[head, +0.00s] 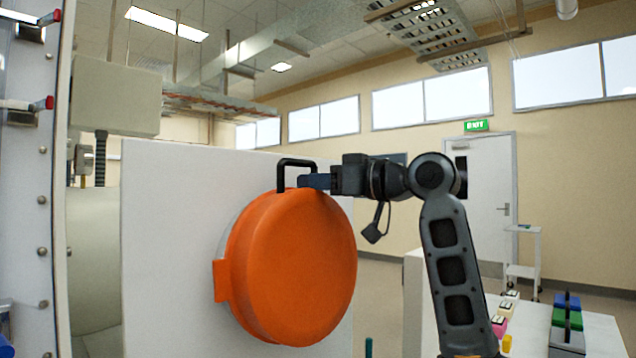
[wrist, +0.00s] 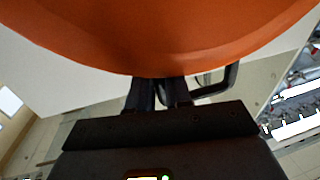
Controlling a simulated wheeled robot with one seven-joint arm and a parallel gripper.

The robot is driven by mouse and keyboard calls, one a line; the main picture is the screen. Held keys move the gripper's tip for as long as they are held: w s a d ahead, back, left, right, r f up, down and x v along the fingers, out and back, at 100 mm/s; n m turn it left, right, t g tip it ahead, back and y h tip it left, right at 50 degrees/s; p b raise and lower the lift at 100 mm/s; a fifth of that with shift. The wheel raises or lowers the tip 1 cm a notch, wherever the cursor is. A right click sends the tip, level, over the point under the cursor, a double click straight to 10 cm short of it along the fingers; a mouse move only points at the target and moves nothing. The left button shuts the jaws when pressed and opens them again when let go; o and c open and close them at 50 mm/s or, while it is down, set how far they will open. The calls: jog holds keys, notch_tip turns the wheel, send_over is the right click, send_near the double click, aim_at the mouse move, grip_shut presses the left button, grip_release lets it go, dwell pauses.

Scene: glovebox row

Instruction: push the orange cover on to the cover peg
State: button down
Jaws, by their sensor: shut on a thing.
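The orange cover (head: 300,268) is a large round disc, standing upright in front of a white panel (head: 165,240). It has a tab at its lower left and a black handle (head: 296,161) on top. My gripper (head: 309,181) comes in from the right and is shut on the right leg of the handle. In the wrist view the cover (wrist: 165,35) fills the top, with the handle (wrist: 232,78) beside my fingers (wrist: 157,94). I cannot make out the cover peg; the cover may hide it. I cannot tell whether the cover touches the panel.
A steel frame edge (head: 38,170) with bolts and red knobs stands at the far left. A white bench (head: 590,330) with coloured blocks is at the lower right. A white trolley (head: 523,260) stands near the door (head: 490,195) at the back.

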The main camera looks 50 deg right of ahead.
jog(key=shift+w, duration=0.6)
dwell(0.6)
jog(key=c, duration=1)
grip_release()
jog(key=shift+o, duration=0.2)
jog(key=shift+f, duration=0.15)
jog(key=b+v, duration=0.1)
jog(key=v, duration=0.6)
jog(key=shift+s, duration=0.35)
